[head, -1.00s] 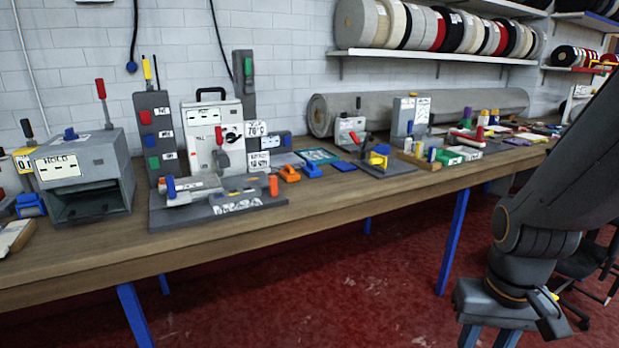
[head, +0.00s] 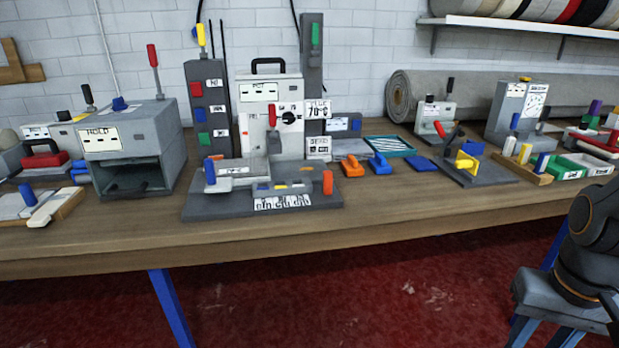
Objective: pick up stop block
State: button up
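No thing in view is clearly marked as the stop block, so I cannot tell which one it is. Small blocks with handles lie on the workbench (head: 400,213): an orange one (head: 352,166), a blue one (head: 379,164) and a flat dark blue piece (head: 420,164). They are right of the grey machine with the POT label (head: 268,95). A grey fixture with a yellow part (head: 480,172) stands further right. Part of my dark arm shows at the right edge, away from these blocks. My gripper cannot be made out in the frame.
A grey box labelled HOLD (head: 130,145) stands at the left. A low grey base with an orange knob (head: 328,182) lies near the front edge. A grey roll (head: 400,95) lies at the back.

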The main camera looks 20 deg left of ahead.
aim_at(327, 175)
jog(key=u, duration=0.65)
jog(key=i, duration=0.6)
jog(key=u, duration=0.75)
